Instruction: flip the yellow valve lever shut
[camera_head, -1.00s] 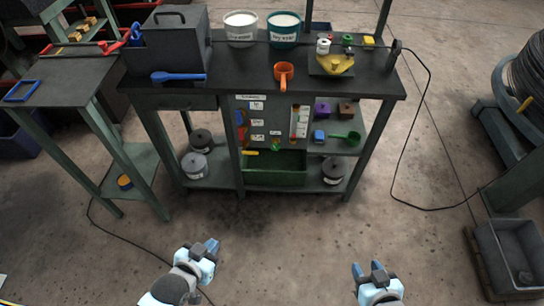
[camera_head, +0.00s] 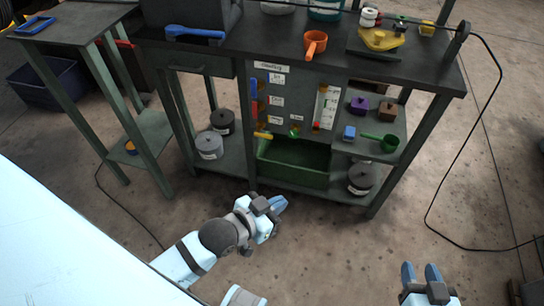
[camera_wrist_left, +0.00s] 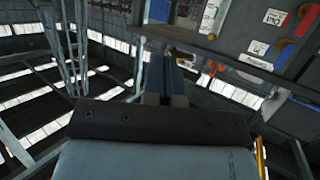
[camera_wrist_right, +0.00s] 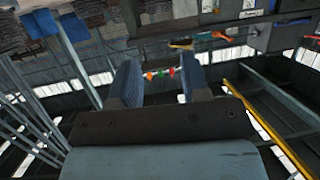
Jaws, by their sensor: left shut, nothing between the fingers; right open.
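The yellow valve lever (camera_head: 263,135) is a small bar, roughly level, low on the left of the grey panel (camera_head: 290,85) under the bench. It sits just above the green bin (camera_head: 293,165). My left gripper (camera_head: 281,204) is shut and empty, in front of and below the bin, apart from the lever. Its closed fingers (camera_wrist_left: 167,82) show in the left wrist view, with part of the labelled panel at upper right. My right gripper (camera_head: 421,272) is open and empty, low at right over the floor. Its spread fingers (camera_wrist_right: 160,82) show in the right wrist view.
A blue lever (camera_head: 254,88) and a red lever (camera_head: 254,110) stand above on the panel's left edge. An orange scoop (camera_head: 315,43) overhangs the bench front. A green scoop (camera_head: 387,142) lies on the right shelf. A side table (camera_head: 75,20) stands at left. The floor before the bench is clear.

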